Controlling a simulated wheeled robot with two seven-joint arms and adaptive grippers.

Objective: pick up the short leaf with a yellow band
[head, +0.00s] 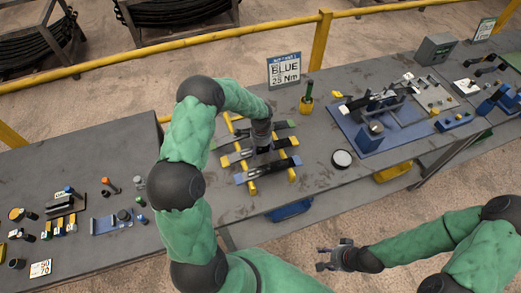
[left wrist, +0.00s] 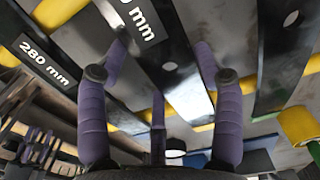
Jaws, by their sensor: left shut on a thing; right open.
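My left gripper (head: 263,146) reaches down over the yellow rack, among several dark flat leaves. That leaf's label is partly hidden and ends in "0 mm". Another leaf at left carries a "280 mm" label (left wrist: 45,62). I cannot make out a yellow band on the held leaf. My right gripper (head: 335,257) is open and empty, off the table's front.
Yellow rails (head: 291,172) run under the leaves. A round white-topped object (head: 342,159) and a blue fixture (head: 368,140) are to the right. The grey table front is mostly clear.

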